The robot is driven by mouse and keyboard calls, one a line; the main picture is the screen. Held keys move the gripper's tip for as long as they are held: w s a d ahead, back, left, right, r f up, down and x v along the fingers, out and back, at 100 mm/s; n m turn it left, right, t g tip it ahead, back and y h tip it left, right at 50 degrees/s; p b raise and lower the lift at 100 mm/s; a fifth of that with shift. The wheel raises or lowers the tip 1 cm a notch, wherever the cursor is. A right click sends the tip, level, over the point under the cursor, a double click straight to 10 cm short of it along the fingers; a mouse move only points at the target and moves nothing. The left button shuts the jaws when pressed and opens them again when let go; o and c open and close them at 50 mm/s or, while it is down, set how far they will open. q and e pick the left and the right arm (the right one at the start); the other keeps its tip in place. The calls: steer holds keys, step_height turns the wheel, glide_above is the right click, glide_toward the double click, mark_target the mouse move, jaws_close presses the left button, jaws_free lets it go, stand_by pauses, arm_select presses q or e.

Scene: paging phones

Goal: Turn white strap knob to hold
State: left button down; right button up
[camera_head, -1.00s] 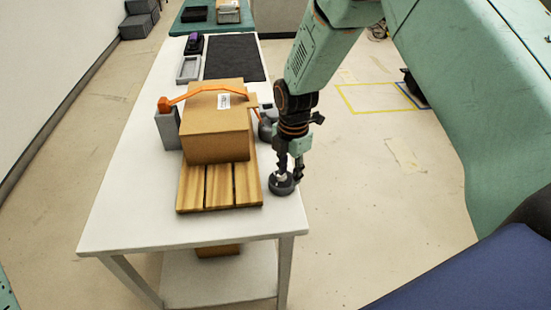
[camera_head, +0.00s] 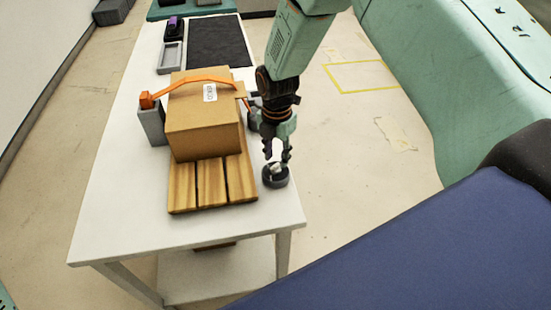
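The knob (camera_head: 275,179) is a dark grey round base with a small white top, at the right edge of the white table beside the wooden slats. My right gripper (camera_head: 277,159) points down over it. Its two dark fingers are apart, with the tips just above or beside the white top; I cannot tell if they touch it. Any marking for hold is too small to read. An orange strap (camera_head: 195,82) runs over a cardboard box (camera_head: 203,132) from a grey post (camera_head: 152,125). My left gripper is not in view.
The box sits on a wooden slatted pallet (camera_head: 212,187) on the white table (camera_head: 120,220). A grey tray (camera_head: 170,57), a purple-topped device (camera_head: 174,28) and a black mat (camera_head: 218,42) lie farther back. The table's front and left are clear.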

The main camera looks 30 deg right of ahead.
mark_target(276, 165)
steer(key=shift+w+a+f, duration=0.15)
steer(key=shift+f, duration=0.45)
steer(key=shift+w+a+f, duration=0.1)
steer(key=shift+f, duration=0.45)
steer(key=shift+w+d+f, duration=0.1)
steer(key=shift+d+f, duration=0.25)
steer(key=shift+f, duration=0.15)
steer(key=shift+s+r, duration=0.15)
steer(key=shift+s, duration=0.05)
steer(key=shift+a+r, duration=0.1)
steer(key=shift+a, duration=0.15)
steer(key=shift+c, duration=1.1)
steer(key=shift+w, duration=0.2)
steer(key=c, duration=0.3)
steer(key=shift+d+f, duration=0.15)
steer(key=shift+f, duration=0.05)
steer(key=shift+c, duration=0.7)
steer(key=shift+s+r, duration=0.1)
jaws_close()
